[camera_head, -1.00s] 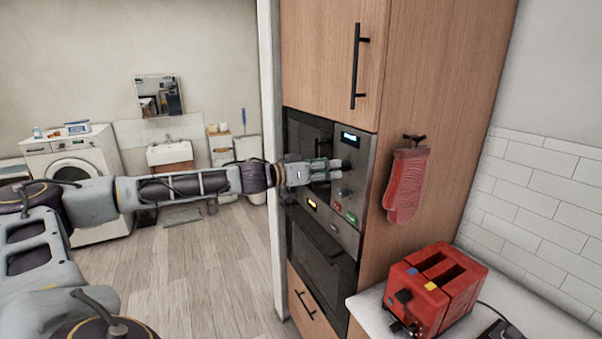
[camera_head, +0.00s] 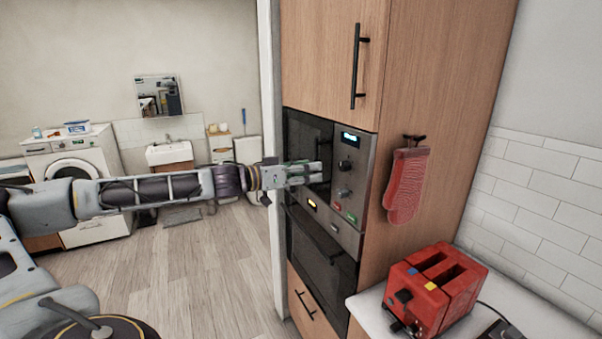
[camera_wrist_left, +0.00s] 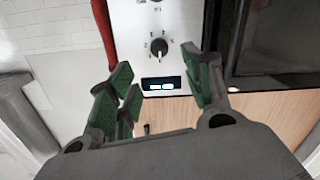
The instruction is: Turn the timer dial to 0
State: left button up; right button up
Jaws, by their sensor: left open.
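The oven's control panel (camera_head: 352,185) has a lit display (camera_head: 350,137) at the top and a dark round dial (camera_head: 345,166) below it. A second knob (camera_head: 344,193) sits lower. In the left wrist view the panel is upside down; the dial (camera_wrist_left: 159,48) has marks around it, too small to read, and lies beyond the fingertips near the display (camera_wrist_left: 161,84). Which knob is the timer is not labelled legibly. My left gripper (camera_head: 318,173) is open and empty, left of the dial and apart from it; its green-padded fingers show in the left wrist view (camera_wrist_left: 163,83).
Red and green buttons (camera_head: 351,217) sit low on the panel. A microwave door (camera_head: 305,140) is left of it, an oven (camera_head: 318,250) below. A red mitt (camera_head: 406,185) hangs on the cabinet's side. A red toaster (camera_head: 432,290) stands on the counter.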

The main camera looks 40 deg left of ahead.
pick_arm(q)
jog(key=shift+v, duration=0.85)
dwell(0.3)
